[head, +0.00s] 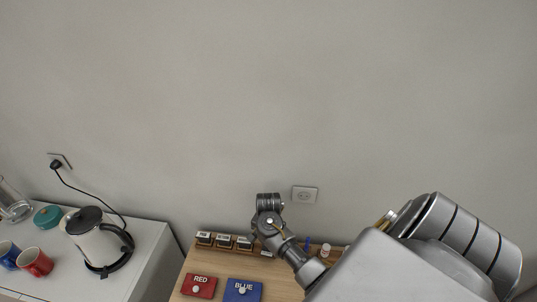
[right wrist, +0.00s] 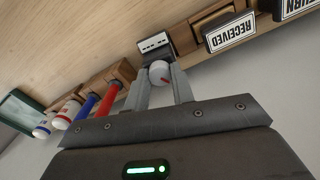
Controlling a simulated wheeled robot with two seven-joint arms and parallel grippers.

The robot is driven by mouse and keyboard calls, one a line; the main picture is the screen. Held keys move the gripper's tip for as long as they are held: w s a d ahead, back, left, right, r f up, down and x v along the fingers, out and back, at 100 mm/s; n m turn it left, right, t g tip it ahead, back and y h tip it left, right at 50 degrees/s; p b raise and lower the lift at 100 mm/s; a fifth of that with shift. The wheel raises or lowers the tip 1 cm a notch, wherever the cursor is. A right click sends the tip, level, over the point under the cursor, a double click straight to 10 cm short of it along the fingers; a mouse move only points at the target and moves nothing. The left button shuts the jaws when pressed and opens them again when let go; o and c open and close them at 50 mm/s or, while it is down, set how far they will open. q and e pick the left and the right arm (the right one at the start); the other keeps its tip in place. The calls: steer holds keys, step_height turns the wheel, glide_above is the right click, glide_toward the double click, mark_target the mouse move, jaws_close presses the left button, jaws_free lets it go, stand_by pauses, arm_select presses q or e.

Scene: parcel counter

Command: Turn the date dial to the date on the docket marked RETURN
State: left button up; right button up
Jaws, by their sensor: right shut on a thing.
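In the right wrist view, the date dial (right wrist: 158,72) is a round white knob with a red mark, below a dark block with a small white display (right wrist: 154,43) whose characters I cannot read. My right gripper (right wrist: 161,80) is shut on the dial, one finger on each side. A partly cut-off sign (right wrist: 298,8) shows the end of RETURN at the top right corner; no date is readable there. In the head view my right arm hides the dial. My left gripper is not in view.
In the head view, red (head: 199,286) and blue (head: 243,290) pads lie on the wooden counter, below a row of small stamps or signs (head: 224,241). A kettle (head: 95,238) stands at left. In the wrist view, red (right wrist: 108,98) and blue (right wrist: 87,105) sticks stand near the dial.

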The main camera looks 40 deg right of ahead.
steer(key=shift+m, duration=3.3)
steer(key=o, duration=1)
steer(key=shift+r, duration=0.15)
